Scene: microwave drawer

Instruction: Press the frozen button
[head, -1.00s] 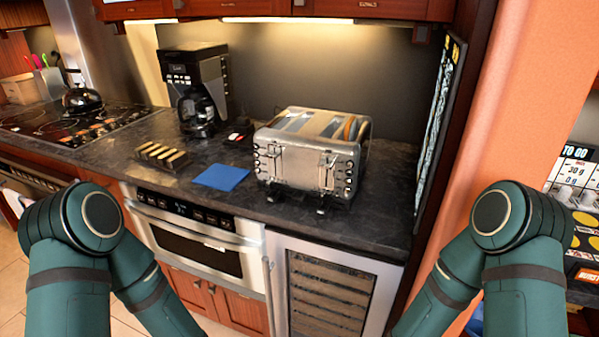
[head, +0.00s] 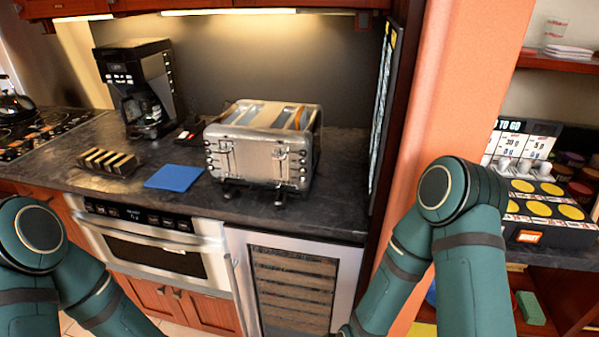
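A silver toaster (head: 258,155) stands on the dark counter, with buttons and levers on its front face. Something brown, like bread, shows in its right slot. Below the counter is a built-in microwave drawer (head: 160,252) with a dark control panel (head: 137,215) along its top edge. The labels on both are too small to read, so I cannot tell which button is the frozen one. Both my arms show only as green upper links and elbows at the lower left and right. Both grippers are out of the picture, below its bottom edge.
On the counter (head: 300,215) are a black coffee maker (head: 140,90), a blue cloth or mat (head: 174,178) and a slotted rack (head: 107,162). A glass-front cooler (head: 295,290) sits under the toaster. An orange wall (head: 440,100) rises on the right, with a shelf unit beyond it.

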